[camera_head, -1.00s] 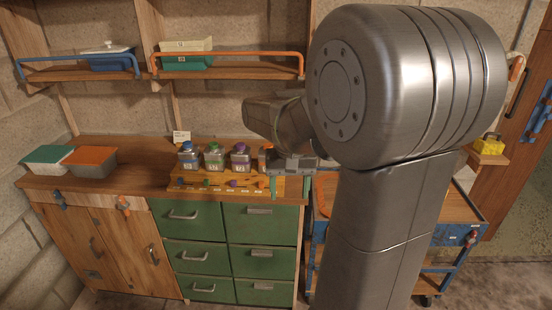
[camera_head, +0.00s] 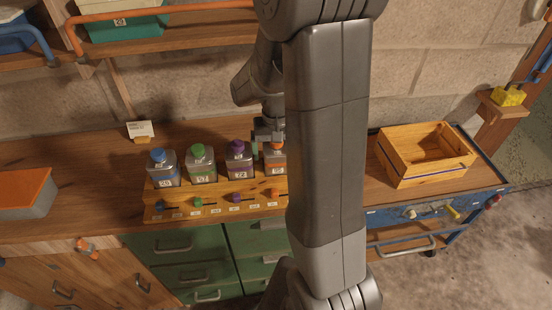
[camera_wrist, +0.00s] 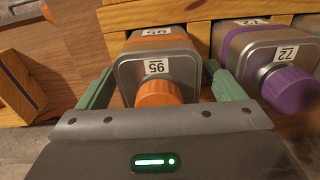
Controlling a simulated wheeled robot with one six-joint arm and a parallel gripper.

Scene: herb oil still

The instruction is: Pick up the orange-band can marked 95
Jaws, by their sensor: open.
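The orange-band can marked 95 (camera_wrist: 155,66) has a metal body and an orange cap. In the wrist view it sits between the two green fingers of my gripper (camera_wrist: 161,88), which is open with one finger on each side of it. I cannot tell whether either finger touches it. In the head view the can (camera_head: 275,160) stands at the right end of the wooden rack (camera_head: 165,213), partly hidden by my arm. My gripper (camera_head: 268,132) is over it there.
A purple-capped can marked 72 (camera_wrist: 268,62) stands close to the right finger. Green-capped (camera_head: 201,164) and blue-capped (camera_head: 162,170) cans stand further left. An open wooden crate (camera_head: 425,155) sits on the blue cart (camera_head: 380,216) at right. A shelf rail (camera_head: 170,12) runs above.

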